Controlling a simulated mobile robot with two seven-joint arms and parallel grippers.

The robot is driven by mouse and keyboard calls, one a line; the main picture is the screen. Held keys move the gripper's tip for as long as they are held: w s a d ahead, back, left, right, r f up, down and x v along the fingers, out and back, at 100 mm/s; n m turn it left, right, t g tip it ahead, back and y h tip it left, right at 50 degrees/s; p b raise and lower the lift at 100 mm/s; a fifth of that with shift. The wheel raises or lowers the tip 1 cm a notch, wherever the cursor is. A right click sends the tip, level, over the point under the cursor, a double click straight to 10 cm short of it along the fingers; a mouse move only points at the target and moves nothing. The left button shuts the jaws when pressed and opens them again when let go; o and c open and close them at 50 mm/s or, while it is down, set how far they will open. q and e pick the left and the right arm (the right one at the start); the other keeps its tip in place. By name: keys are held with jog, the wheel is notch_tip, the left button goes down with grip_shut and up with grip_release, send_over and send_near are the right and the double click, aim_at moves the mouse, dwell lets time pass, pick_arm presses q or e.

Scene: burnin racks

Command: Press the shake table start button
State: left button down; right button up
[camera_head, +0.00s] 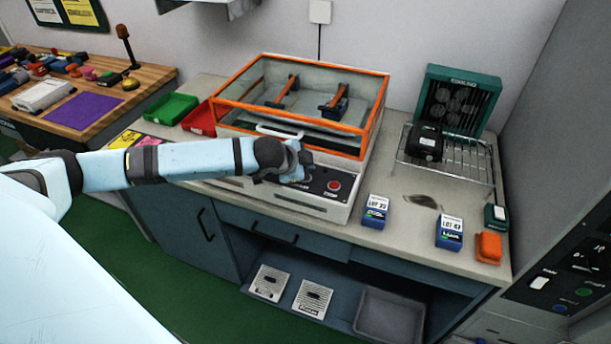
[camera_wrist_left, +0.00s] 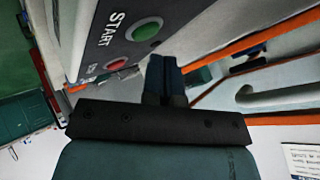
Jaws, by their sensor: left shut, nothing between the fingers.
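The shake table (camera_head: 240,193) stands on the bench with an orange-framed clear cover over it. Its dark front panel carries a red button (camera_head: 333,185). In the left wrist view, the green button (camera_wrist_left: 145,30) beside the word START shows on the dark panel, with a red button (camera_wrist_left: 118,65) near it. My left gripper (camera_head: 304,175) is shut and empty, at the panel just left of the red button. In the left wrist view its shut fingers (camera_wrist_left: 165,78) are close to the green button, and I see no clear contact. The gripper hides the green button in the head view.
Right of the shake table are two blue boxes (camera_head: 376,211) (camera_head: 449,232), an orange block (camera_head: 488,247) and a wire rack (camera_head: 470,165) holding a black device. Green (camera_head: 171,108) and red (camera_head: 199,120) bins sit left of it. A cover handle (camera_wrist_left: 275,97) is near my fingers.

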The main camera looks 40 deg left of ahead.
pick_arm(q)
jog(key=shift+f, duration=0.15)
jog(key=shift+f, duration=0.2)
jog(key=shift+f, duration=0.45)
dwell(0.7)
jog(key=shift+r+p, duration=0.1)
jog(key=shift+p, duration=0.2)
jog(key=shift+r+p, duration=0.75)
jog(key=shift+p, duration=0.2)
notch_tip(320, 180, up, 5)
jog(key=p, duration=0.5)
